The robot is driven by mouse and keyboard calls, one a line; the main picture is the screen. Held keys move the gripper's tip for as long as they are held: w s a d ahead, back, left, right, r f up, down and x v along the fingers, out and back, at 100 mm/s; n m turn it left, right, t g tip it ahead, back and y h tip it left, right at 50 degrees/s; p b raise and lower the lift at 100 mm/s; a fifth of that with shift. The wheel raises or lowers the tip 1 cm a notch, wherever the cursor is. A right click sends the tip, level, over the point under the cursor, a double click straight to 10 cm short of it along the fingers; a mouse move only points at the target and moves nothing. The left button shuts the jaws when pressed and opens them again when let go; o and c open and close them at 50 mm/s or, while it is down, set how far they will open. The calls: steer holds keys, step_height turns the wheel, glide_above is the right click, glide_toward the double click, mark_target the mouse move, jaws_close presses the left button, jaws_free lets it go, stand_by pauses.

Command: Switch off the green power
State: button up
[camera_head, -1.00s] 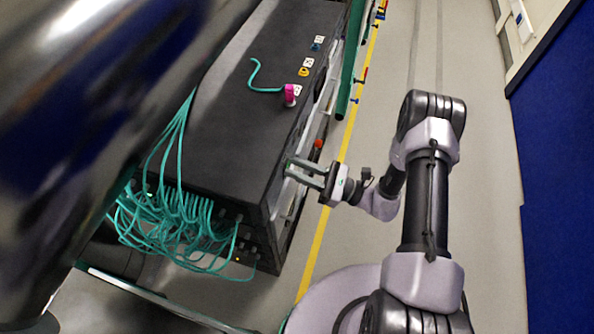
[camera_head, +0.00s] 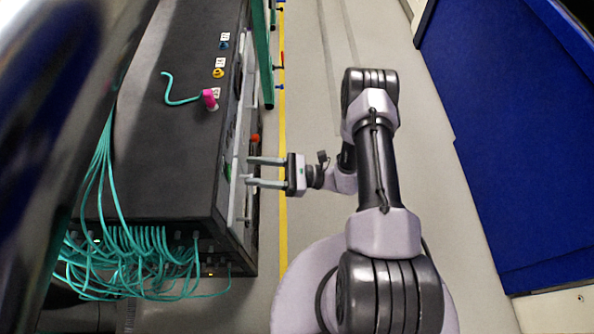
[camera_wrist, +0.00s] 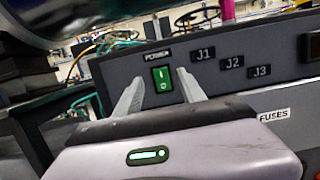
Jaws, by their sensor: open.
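The green power switch (camera_wrist: 162,79) is a rocker on the dark front panel, under a "POWER" label (camera_wrist: 158,56) in the wrist view. In the head view only a small green bit (camera_head: 228,169) of it shows at the cabinet's side. My gripper (camera_head: 250,171) is open and empty, its two fingers pointing at that face of the cabinet. In the wrist view my gripper (camera_wrist: 155,88) has one finger on either side of the switch. I cannot tell whether the fingertips touch the panel.
Labels J1 (camera_wrist: 203,54), J2 and J3 sit right of the switch, and a FUSES label (camera_wrist: 273,117) is lower right. On the black cabinet (camera_head: 160,150) stand a magenta plug (camera_head: 209,98) with a teal cable, and yellow and blue connectors.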

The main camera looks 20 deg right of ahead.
steer(key=p+v, duration=0.1)
steer(key=v, duration=1.2)
steer(key=s+a+r+n+g+h, duration=0.1)
steer(key=a+r+n+g+h, duration=0.3)
steer(key=r, duration=0.5)
steer(key=a+r+n+g+h, duration=0.1)
steer(key=r+n+g+h, duration=0.2)
steer(key=r+n+g, duration=0.5)
steer(key=s+a+r+n+t+h, duration=0.1)
steer(key=s+r+n+t+h, duration=0.1)
steer(key=s+r+t+h, duration=0.3)
steer(key=s+a+r+n+t+h, duration=0.2)
steer(key=s+r+t+h, duration=0.3)
steer(key=r, duration=0.6)
steer(key=shift+s+n+t+h, duration=0.15)
steer(key=shift+n+t+h, duration=0.2)
steer(key=shift+n, duration=0.45)
